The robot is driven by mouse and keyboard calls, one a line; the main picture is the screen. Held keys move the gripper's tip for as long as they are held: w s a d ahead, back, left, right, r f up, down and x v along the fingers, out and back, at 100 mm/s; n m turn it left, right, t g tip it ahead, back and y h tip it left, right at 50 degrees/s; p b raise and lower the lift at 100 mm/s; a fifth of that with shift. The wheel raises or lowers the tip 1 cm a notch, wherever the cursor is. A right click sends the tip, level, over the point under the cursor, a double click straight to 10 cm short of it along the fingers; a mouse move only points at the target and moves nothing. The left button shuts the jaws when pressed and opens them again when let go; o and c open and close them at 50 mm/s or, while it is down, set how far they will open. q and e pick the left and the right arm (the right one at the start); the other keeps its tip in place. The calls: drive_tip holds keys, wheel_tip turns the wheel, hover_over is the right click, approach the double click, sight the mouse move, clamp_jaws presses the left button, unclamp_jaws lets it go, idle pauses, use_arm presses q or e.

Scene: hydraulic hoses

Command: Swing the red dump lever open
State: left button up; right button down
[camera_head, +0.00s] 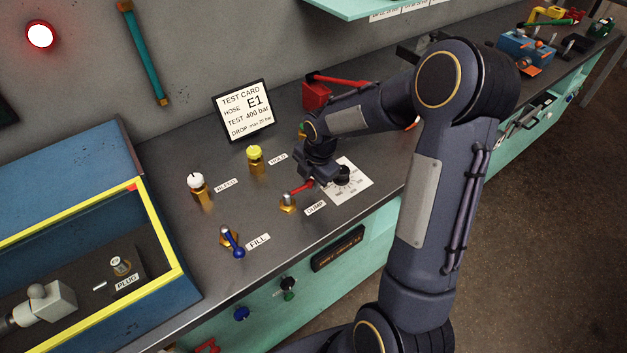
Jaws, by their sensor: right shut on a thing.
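The red dump lever (301,188) sits on a brass valve (288,204) on the dark bench top, beside the DUMP label (315,208). The lever points from the valve toward the upper right. My right gripper (318,180) reaches down from the right and is shut at the far end of the red lever; its fingers hide that end. My left gripper is not in view.
The blue FILL lever (233,241), white BLEED knob (196,181) and yellow HOLD knob (254,154) stand nearby. A white dial card (354,188) lies under my gripper. The TEST CARD (244,110) stands behind. A yellow-edged blue box (172,248) is at left.

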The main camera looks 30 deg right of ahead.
drive_tip(key=shift+w+n, duration=0.25)
drive_tip(key=shift+n, duration=0.15)
drive_tip(key=c, duration=1.2)
unclamp_jaws()
drive_tip(key=r, duration=0.2)
drive_tip(key=s+r, duration=0.1)
drive_tip(key=r, duration=0.4)
drive_tip(key=shift+s+d+r, duration=0.2)
drive_tip(key=shift+s+r, duration=0.05)
drive_tip(key=shift+r, duration=0.1)
drive_tip(key=shift+r, duration=0.1)
drive_tip(key=s+a+r+m+t+y, duration=0.1)
drive_tip(key=s+a+r+m, duration=0.1)
drive_tip(key=s+m, duration=0.5)
drive_tip(key=s+a+r+m+t+y, duration=0.1)
drive_tip(key=s+a+m, duration=0.3)
drive_tip(key=s+m, duration=0.4)
drive_tip(key=s+a+r+m+t+y, duration=0.1)
drive_tip(key=s+a+r+m, duration=0.2)
drive_tip(key=s+m, duration=0.4)
drive_tip(key=shift+s+a+m, duration=0.3)
drive_tip(key=shift+a+m, duration=0.25)
drive_tip(key=shift+m, duration=0.05)
